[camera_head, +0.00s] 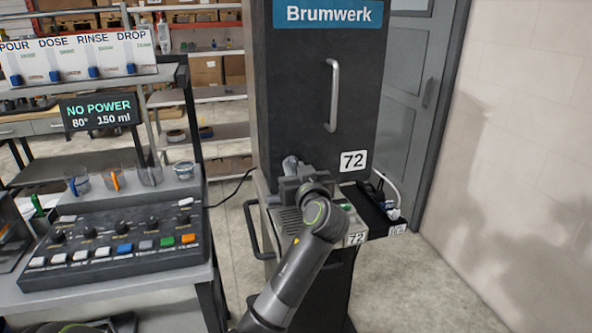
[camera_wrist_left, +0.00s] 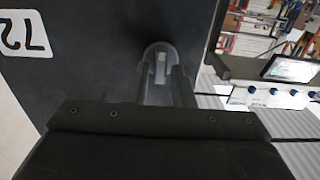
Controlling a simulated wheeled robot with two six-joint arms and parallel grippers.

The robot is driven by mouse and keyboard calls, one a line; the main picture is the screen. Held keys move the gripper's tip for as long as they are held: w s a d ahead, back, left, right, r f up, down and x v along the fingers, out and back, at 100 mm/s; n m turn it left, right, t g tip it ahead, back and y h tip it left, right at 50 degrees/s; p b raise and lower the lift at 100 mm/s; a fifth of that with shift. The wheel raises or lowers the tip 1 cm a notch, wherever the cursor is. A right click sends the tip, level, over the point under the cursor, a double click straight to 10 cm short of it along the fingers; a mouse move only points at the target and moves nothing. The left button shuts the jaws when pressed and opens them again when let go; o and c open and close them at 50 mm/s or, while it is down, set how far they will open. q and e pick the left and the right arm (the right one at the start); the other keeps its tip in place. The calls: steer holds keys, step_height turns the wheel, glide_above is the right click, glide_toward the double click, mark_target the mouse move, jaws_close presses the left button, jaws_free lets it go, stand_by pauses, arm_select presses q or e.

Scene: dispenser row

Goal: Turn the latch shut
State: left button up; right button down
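The latch (camera_head: 290,163) is a small grey rounded handle low on the front of the dark Brumwerk cabinet (camera_head: 295,90). Most of it is hidden by my left gripper (camera_head: 297,180) in the head view. In the left wrist view the latch (camera_wrist_left: 160,55) shows as a grey rounded piece against the black cabinet front, directly ahead of my left gripper (camera_wrist_left: 167,88). The fingers reach up to it, seemingly on either side. I cannot tell whether they grip it or only surround it. My right gripper is not in view.
A vertical bar handle (camera_head: 333,95) stands out above the latch. A small shelf (camera_head: 385,220) with a white cable juts out at the right. A control panel (camera_head: 115,245) with knobs and coloured buttons stands at the left. The floor (camera_head: 440,285) at the right is clear.

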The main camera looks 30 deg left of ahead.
arm_select(q)
steer(key=shift+a, duration=0.1)
jaws_close()
steer(key=shift+f, duration=0.1)
steer(key=shift+f+n+b, duration=0.15)
steer(key=shift+n+b, duration=0.45)
steer(key=shift+b, duration=0.25)
steer(key=shift+s+a+n+b, duration=0.1)
steer(key=shift+a+n+b, duration=0.05)
steer(key=shift+n+b, duration=7.95)
steer(key=shift+n+p, duration=0.3)
steer(key=shift+n, duration=0.1)
